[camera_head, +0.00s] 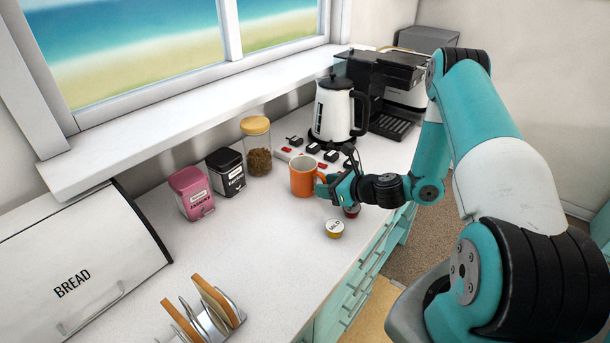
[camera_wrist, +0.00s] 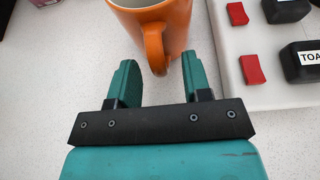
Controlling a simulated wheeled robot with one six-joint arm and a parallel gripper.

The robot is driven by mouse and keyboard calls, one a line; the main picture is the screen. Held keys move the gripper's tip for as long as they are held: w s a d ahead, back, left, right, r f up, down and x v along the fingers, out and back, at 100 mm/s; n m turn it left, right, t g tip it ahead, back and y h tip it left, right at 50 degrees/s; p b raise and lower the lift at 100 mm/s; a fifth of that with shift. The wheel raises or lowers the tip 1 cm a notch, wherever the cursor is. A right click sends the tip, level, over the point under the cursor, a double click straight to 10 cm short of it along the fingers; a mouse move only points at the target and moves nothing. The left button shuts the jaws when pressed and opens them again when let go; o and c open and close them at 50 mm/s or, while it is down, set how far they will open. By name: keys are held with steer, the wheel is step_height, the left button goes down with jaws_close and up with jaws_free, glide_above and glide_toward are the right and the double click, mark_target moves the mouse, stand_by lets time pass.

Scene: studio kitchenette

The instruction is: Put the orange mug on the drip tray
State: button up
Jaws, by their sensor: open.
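The orange mug (camera_head: 304,177) stands upright on the white counter, and its inside looks pale. In the wrist view the mug (camera_wrist: 172,22) is at the top, with its handle (camera_wrist: 155,48) pointing toward my gripper (camera_wrist: 158,80). The two teal fingers are open, one on each side of the lower handle, and do not appear closed on it. In the head view my gripper (camera_head: 326,186) is at the mug's right side. The drip tray (camera_head: 391,126) is the dark slatted part at the foot of the black coffee machine (camera_head: 378,88) at the back; it looks empty.
A white kettle (camera_head: 337,111) and a white switch panel (camera_head: 290,153) lie between the mug and the machine. A glass jar (camera_head: 257,150), black tin (camera_head: 227,172) and pink tin (camera_head: 192,193) stand to the left.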

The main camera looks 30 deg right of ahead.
steer(key=shift+w+a+f, duration=0.2)
steer(key=shift+w+f, duration=0.05)
steer(key=shift+w, duration=0.3)
jaws_close()
steer(key=shift+r, duration=0.1)
